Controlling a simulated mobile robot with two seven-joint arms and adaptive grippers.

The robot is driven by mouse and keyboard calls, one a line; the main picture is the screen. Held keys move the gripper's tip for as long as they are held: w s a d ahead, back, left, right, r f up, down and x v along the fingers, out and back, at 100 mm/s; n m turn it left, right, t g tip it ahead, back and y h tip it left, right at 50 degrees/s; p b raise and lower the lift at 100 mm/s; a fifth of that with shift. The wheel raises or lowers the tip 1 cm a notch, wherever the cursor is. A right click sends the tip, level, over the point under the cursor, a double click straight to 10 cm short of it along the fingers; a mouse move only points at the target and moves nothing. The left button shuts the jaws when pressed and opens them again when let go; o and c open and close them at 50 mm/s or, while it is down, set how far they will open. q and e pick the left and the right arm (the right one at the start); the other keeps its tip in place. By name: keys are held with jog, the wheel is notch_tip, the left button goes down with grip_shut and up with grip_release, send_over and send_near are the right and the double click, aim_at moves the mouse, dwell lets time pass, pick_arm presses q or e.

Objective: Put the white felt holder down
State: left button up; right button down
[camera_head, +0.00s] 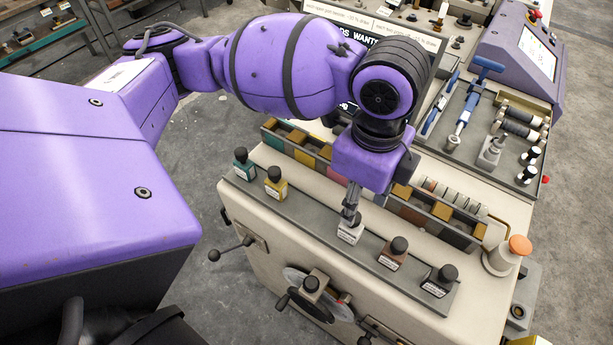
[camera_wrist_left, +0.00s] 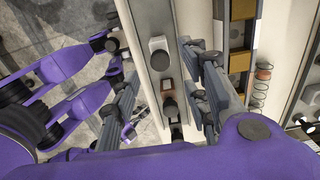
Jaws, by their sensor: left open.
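The white felt holder (camera_head: 350,231) stands on the long grey rail (camera_head: 318,228) along the front of the loom, between the yellow and the brown holder. My left gripper (camera_head: 350,212) points down right above it, and the fingers cover its top. In the left wrist view the white holder (camera_wrist_left: 158,60) with its grey knob shows between the two spread fingers. The left gripper is open. I cannot tell whether a finger touches the holder. My right gripper does not show.
On the same rail stand a teal holder (camera_head: 243,164), a yellow holder (camera_head: 275,183), a brown holder (camera_head: 393,254) and a black holder (camera_head: 440,281). A compartment tray (camera_head: 432,212) lies behind. A cone with an orange top (camera_head: 508,255) stands at the right.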

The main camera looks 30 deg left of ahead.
pick_arm(q)
notch_tip(320, 180, up, 3)
jog(key=shift+w+r, duration=0.1)
jog(key=shift+r, duration=0.55)
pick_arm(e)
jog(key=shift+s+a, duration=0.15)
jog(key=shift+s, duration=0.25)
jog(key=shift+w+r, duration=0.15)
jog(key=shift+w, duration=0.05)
